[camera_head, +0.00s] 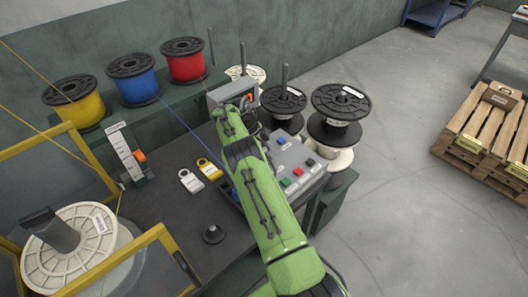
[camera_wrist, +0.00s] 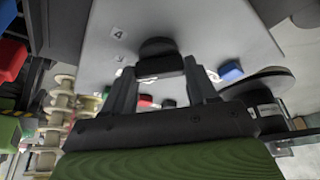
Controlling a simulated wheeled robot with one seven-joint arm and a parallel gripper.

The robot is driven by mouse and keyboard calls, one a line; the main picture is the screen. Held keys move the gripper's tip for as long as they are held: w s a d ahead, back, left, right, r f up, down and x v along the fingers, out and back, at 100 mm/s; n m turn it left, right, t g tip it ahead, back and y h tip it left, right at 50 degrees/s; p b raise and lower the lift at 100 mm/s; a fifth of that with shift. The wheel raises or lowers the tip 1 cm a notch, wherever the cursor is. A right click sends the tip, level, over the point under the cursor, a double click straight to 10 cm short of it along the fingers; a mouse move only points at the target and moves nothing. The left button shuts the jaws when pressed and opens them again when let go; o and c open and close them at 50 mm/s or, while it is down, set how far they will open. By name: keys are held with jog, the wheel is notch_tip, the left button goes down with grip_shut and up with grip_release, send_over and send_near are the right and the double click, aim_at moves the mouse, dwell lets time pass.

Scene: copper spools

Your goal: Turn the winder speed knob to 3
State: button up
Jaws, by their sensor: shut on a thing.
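The black winder speed knob (camera_wrist: 158,47) stands on a light grey panel (camera_wrist: 215,30) in the wrist view. My gripper (camera_wrist: 160,70) has its two dark fingers on either side of the knob and is shut on it. A label reading 4 (camera_wrist: 118,33) shows on the panel left of the knob; another label below it is too small to read. The knob's pointer is not visible, so its setting cannot be told. In the head view the grey control box (camera_head: 312,166) shows red, green and blue buttons; my green arm hides the knob and my gripper there.
Black spools (camera_head: 336,104) stand behind the control box. Yellow (camera_head: 74,97), blue (camera_head: 131,79) and red (camera_head: 186,60) wire spools line the shelf at the left. Padlock-like tags (camera_head: 190,180) lie on the bench. A pallet (camera_head: 480,133) sits on the open floor at right.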

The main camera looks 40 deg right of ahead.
jog(key=o, duration=1.1)
jog(key=shift+c, duration=0.2)
jog(key=p+v, duration=1.4)
jog(key=v, duration=0.2)
jog(key=shift+s+p, duration=0.15)
jog(key=shift+p, duration=0.25)
jog(key=shift+f, duration=0.1)
